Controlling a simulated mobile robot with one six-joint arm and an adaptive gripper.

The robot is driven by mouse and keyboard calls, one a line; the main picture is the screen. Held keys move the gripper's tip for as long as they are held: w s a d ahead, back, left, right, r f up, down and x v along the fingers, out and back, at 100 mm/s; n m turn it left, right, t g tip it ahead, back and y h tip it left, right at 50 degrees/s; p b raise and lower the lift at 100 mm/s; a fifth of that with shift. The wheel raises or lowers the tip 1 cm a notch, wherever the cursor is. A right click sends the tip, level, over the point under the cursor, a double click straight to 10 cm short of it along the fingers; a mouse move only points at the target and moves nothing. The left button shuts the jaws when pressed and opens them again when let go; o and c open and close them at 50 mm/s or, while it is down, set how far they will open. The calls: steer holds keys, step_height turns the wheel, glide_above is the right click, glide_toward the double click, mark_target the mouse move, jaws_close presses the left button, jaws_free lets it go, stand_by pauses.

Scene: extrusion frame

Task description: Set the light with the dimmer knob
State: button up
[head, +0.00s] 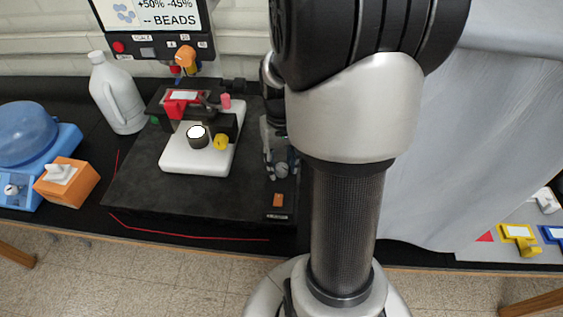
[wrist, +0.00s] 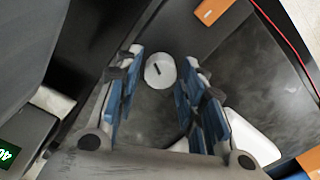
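The dimmer knob (wrist: 160,71) is a pale grey disc with a short black mark on its face. In the wrist view it lies between the tips of my gripper (wrist: 163,62), whose blue-padded fingers stand apart with gaps on both sides. I cannot tell the height between fingers and knob. In the head view the knob (head: 282,170) shows just below my gripper (head: 280,155), partly hidden by it. The microscope (head: 178,162), with a white base, stands to the left; its round light (head: 197,132) glows white.
A screen (head: 150,18) reading "+50% -45% -- BEADS" stands behind. An orange switch (head: 278,200) is in front of the knob. A white jug (head: 117,95), an orange box (head: 67,182) and a blue domed device (head: 27,135) stand left. Grey cloth hangs right.

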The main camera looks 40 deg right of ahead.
mark_target(281, 166)
steer(key=shift+o, duration=0.9)
step_height(281, 166, up, 12)
